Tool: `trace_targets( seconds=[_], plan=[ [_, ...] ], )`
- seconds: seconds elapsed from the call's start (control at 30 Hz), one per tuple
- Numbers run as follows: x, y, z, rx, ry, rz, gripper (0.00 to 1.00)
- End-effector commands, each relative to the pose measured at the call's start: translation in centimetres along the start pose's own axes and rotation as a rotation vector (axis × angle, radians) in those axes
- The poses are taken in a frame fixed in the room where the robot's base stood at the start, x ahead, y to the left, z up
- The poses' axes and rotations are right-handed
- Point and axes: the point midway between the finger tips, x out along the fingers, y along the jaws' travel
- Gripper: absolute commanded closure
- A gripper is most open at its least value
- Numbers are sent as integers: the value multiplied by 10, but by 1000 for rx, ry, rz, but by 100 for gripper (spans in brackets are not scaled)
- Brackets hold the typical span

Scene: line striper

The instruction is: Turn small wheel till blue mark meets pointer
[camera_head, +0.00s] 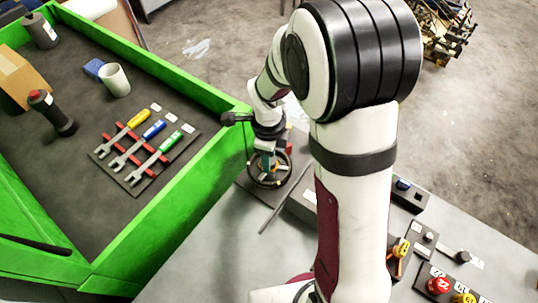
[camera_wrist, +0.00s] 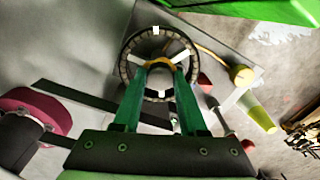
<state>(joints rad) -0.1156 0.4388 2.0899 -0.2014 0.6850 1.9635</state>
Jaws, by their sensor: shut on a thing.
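The small wheel (camera_head: 258,183) is a dark ring with spokes, on a plate at the table's far end. In the wrist view the wheel (camera_wrist: 127,66) shows pale patches on its rim and spokes. My gripper (camera_wrist: 163,66) reaches over the wheel with its two green fingers, tips at the yellow-orange middle part. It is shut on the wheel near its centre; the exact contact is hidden. In the head view my gripper (camera_head: 268,160) stands above the wheel and covers part of it. I cannot make out the blue mark or the pointer with certainty.
A dark rod (camera_head: 272,212) lies near the wheel. A green-walled bench (camera_head: 180,205) holds a tool board (camera_head: 130,185) at left. Red and yellow knobs (camera_head: 440,285) stand at front right. My arm hides the middle of the table.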

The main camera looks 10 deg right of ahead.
Motion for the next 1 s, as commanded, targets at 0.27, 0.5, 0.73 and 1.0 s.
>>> trace_targets(
  seconds=[0.27,0.5,0.73,1.0],
  plan=[
    [0,0,0,1,0,0,29],
    [-3,0,0,1,-1,-1,29],
    [-54,-1,1,1,-4,-7,29],
    [-133,-1,0,1,-3,-5,29]
  ],
)
